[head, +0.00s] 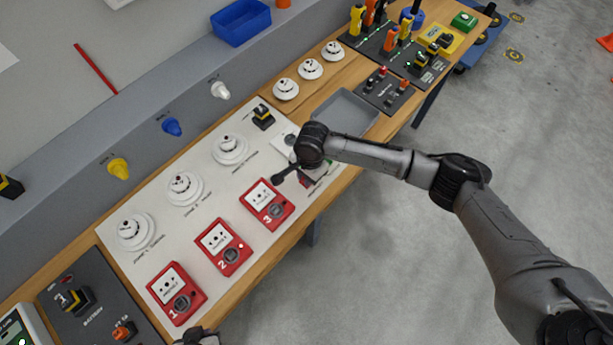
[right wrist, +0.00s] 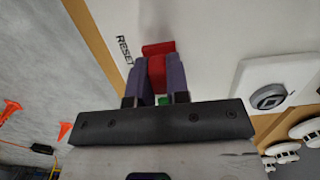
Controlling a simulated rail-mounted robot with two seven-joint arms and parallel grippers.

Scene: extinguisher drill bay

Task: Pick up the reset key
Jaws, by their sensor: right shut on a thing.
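The reset key (right wrist: 158,48) is a small red piece beside the printed word RESET on the white board in the right wrist view. My right gripper (right wrist: 157,78) is shut on it, with one dark finger on each side of its red body. In the head view a bit of red key (head: 304,183) shows under my right wrist, near the board's right end; most of it is hidden by the wrist. My left gripper (head: 198,337) is only partly seen at the bottom edge of the head view, and its fingers cannot be made out.
Red call points 1, 2 and 3 (head: 268,204) stand on the white board (head: 150,275) left of my right gripper. White detectors (head: 230,149) line its back. A grey tray (head: 345,112) lies just beyond the right wrist. Open floor lies right of the bench.

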